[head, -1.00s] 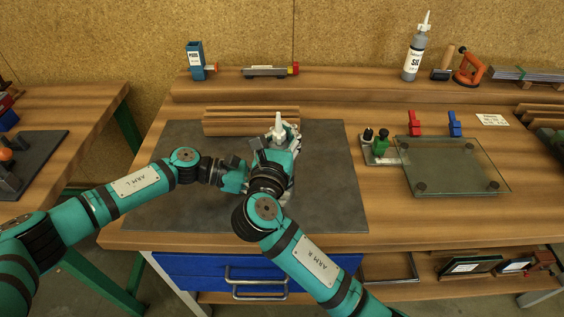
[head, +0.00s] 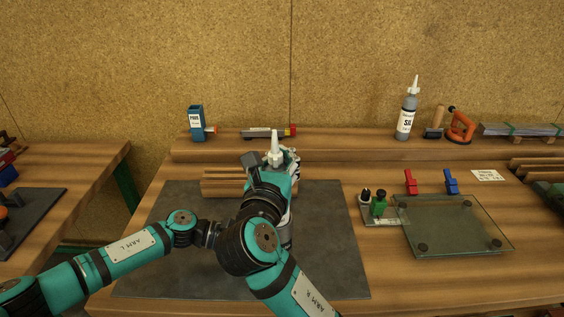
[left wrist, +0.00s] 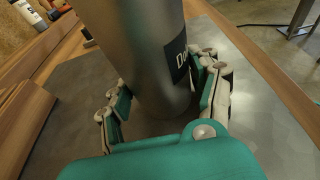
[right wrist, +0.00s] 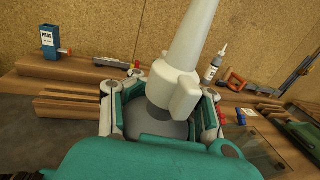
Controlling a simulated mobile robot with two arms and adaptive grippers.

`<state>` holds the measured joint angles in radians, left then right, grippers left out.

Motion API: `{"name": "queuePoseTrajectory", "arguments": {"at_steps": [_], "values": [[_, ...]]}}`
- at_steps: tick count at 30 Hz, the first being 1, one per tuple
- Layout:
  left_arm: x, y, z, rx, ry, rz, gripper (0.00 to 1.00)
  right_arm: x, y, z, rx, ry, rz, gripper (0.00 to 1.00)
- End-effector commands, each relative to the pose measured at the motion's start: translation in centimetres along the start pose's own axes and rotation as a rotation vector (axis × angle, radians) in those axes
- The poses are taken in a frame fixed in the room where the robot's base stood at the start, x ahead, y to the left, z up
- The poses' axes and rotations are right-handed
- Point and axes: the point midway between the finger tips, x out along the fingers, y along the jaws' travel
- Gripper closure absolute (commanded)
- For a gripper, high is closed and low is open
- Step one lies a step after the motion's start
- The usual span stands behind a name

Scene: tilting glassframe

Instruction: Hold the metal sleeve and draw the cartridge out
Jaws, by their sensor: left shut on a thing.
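The metal sleeve (left wrist: 140,45) is a grey cylinder with a black label in the left wrist view. My left gripper (left wrist: 158,85) is shut on it, one finger on each side; in the head view my right arm hides most of this grip. The cartridge (right wrist: 158,128) shows a grey end with a white nozzle (right wrist: 190,45) in the right wrist view. My right gripper (right wrist: 160,108) has its fingers on both sides of this end and is shut on it. In the head view the nozzle (head: 275,148) points up above the gripper. The cartridge's lower part is hidden.
A dark mat (head: 165,265) covers the bench below. Wooden strips (head: 218,180) lie behind the arms. A glass plate (head: 458,230) on pads, with red (head: 410,182) and blue (head: 451,182) clamps behind it, stands right. A bottle (head: 406,122) stands on the back ledge.

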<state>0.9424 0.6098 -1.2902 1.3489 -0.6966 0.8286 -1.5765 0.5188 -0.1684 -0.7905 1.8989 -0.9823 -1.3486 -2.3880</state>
Motion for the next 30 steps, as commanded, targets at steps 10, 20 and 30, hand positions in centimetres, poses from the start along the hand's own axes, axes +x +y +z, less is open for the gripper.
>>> {"name": "queuePoseTrajectory", "arguments": {"at_steps": [10,20,30], "values": [[0.0,-0.1,0.0,0.000,0.000,-0.001,0.10,0.0,-0.1,0.1,0.000,-0.004,-0.002,1.00],[-0.6,0.0,-0.1,-0.001,0.000,-0.001,0.10,0.1,-0.1,0.1,-0.001,-0.004,-0.002,1.00],[-5.6,0.0,-0.1,-0.001,0.001,0.000,0.10,0.1,-0.1,0.1,-0.001,-0.004,-0.002,1.00]]}}
